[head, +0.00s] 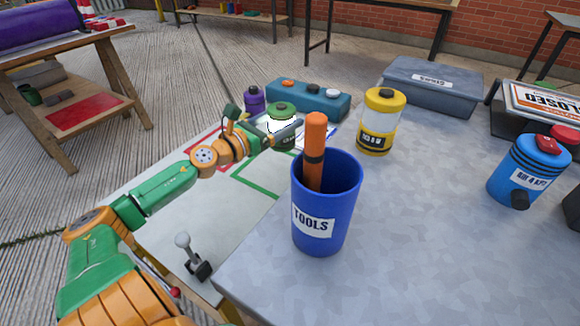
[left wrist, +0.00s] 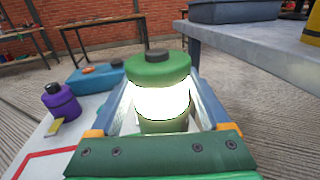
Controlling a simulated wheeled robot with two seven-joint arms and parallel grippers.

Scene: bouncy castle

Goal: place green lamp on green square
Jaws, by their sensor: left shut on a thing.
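The green lamp (head: 281,112) has a green cap with a black knob and a glowing white body. My left gripper (head: 284,133) is shut on it. In the left wrist view the lamp (left wrist: 160,72) stands upright between the two blue-grey fingers of my left gripper (left wrist: 165,105). The head view shows part of the green square (head: 255,188), an outline on the pale board, in front of the lamp and partly hidden by the blue cup. I cannot tell the lamp's height above the board. My right gripper is not in view.
A blue tools cup (head: 325,205) holding an orange stick stands close by on the grey table. A purple lamp (head: 254,99) and a teal box (head: 308,98) are behind the green lamp. A yellow lamp (head: 379,122) stands right. A red outline (left wrist: 45,158) marks the board.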

